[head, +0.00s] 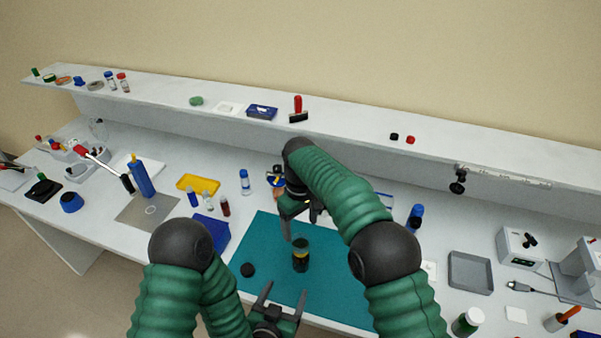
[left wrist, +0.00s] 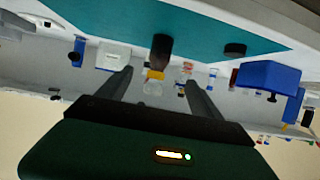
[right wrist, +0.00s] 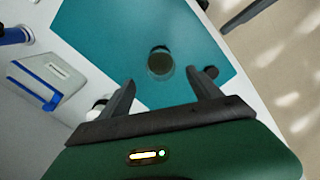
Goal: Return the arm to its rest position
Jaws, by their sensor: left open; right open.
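My left gripper (head: 283,303) is open and empty, low over the front edge of the teal mat (head: 262,233). My right gripper (head: 300,222) is open over the back part of the mat, its fingers pointing down. A dark jar with a yellowish band (head: 300,258) stands upright on the mat between the two grippers, apart from the left one. A black lid (head: 248,270) lies on the mat left of the jar. In the right wrist view the jar (right wrist: 160,62) shows beyond the open fingers. In the left wrist view the jar (left wrist: 161,50) also appears beyond open fingers.
Left of the mat are a blue box (head: 210,232), a yellow tray (head: 198,184) and small vials. A grey tray (head: 470,272) and a green-white bottle (head: 467,321) stand right. A raised shelf (head: 350,127) with small items runs along the back.

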